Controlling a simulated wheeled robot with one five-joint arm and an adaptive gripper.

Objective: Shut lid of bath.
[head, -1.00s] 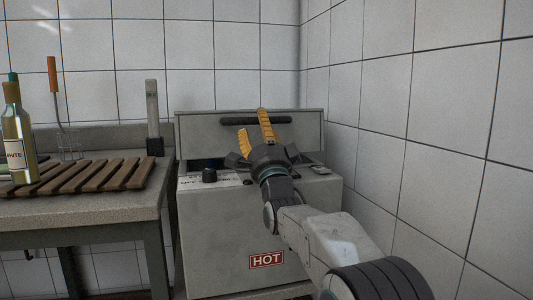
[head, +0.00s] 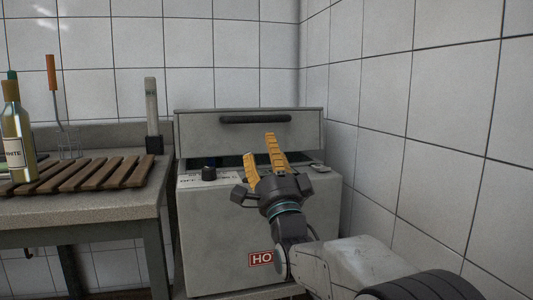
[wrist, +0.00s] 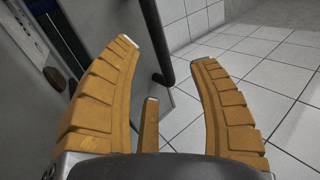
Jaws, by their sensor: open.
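The bath is a grey box (head: 225,225) with a red HOT label, in the middle of the head view. Its grey lid (head: 200,130) stands raised at the back, with a dark bar handle (head: 235,119) near its top edge. A dark gap shows under the lid. My gripper (head: 260,146) is open and empty, with orange fingers pointing up in front of the lid, below the handle. In the wrist view the handle (wrist: 158,45) runs between the fingertips in the picture; contact cannot be told. Part of the box's top is hidden behind my gripper.
A black knob (head: 209,173) sits on the box's front top. At left, a counter (head: 100,207) carries a wooden slatted rack (head: 95,172), a bottle (head: 17,145) and an upright grey post (head: 151,105). A tiled wall (head: 430,150) is close on the right.

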